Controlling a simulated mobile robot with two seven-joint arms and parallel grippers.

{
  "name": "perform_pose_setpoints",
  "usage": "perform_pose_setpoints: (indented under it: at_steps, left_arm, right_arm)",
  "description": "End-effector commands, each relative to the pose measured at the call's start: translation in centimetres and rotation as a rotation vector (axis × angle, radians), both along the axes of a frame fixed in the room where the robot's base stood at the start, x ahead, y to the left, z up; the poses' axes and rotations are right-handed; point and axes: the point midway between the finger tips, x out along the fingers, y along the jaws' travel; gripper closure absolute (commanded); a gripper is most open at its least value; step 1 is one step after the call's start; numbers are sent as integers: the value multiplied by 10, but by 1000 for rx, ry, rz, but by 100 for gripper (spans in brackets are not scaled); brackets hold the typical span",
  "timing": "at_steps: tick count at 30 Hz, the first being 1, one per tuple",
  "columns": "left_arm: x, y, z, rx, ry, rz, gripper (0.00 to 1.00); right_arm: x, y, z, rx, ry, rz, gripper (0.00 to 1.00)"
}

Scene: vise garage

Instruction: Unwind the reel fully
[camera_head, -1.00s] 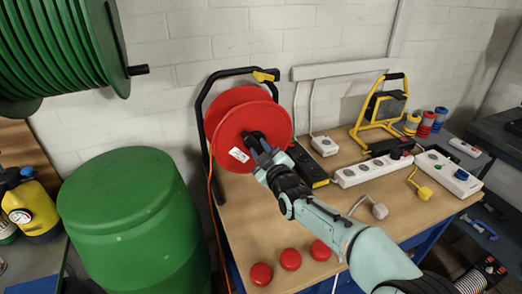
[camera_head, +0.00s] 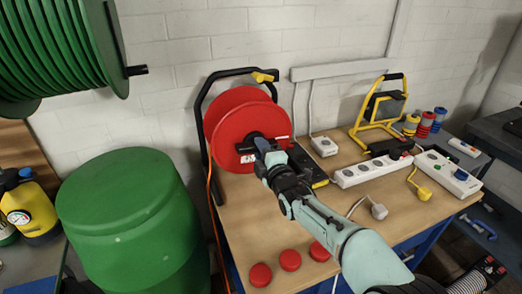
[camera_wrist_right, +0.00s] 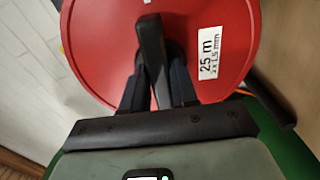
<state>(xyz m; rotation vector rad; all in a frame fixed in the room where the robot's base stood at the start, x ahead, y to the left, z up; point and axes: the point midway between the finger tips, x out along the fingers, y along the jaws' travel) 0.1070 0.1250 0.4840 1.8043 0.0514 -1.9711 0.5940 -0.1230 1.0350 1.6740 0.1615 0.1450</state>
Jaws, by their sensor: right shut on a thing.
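The red cable reel (camera_head: 232,126) hangs in a black tubular stand (camera_head: 201,97) at the back left of the wooden workbench. An orange cable (camera_head: 213,210) runs down from its left side past the bench's left edge. My right gripper (camera_head: 264,146) is at the reel's front face, shut on a black crank handle near the hub. In the right wrist view the handle (camera_wrist_right: 150,50) stands between the two fingers, with the red disc (camera_wrist_right: 100,50) and its "25 m" label (camera_wrist_right: 210,53) behind. The hub is partly hidden. My left gripper is not in view.
A green barrel (camera_head: 130,215) stands left of the bench, below a large green hose reel (camera_head: 60,50). Power strips (camera_head: 370,170), a yellow-framed work lamp (camera_head: 380,110) and several red round knobs (camera_head: 290,260) are on the bench. Bare wood lies left of my arm.

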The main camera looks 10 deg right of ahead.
Motion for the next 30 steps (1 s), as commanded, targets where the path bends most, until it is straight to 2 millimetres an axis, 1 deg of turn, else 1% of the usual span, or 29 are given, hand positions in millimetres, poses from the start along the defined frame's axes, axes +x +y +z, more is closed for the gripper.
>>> perform_pose_setpoints:
  at_steps: [6,19,20,21,30]
  left_arm:
    - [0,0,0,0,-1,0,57]
    - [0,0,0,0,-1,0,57]
    - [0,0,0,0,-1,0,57]
    - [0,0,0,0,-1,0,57]
    - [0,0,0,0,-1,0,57]
  right_arm:
    - [0,0,-1,-42,-5,0,100]
    - [0,0,-1,-47,-6,0,100]
    - [0,0,-1,-47,-6,0,62]
    - [0,0,-1,-47,-6,0,51]
    - [-1,0,0,-45,-8,0,51]
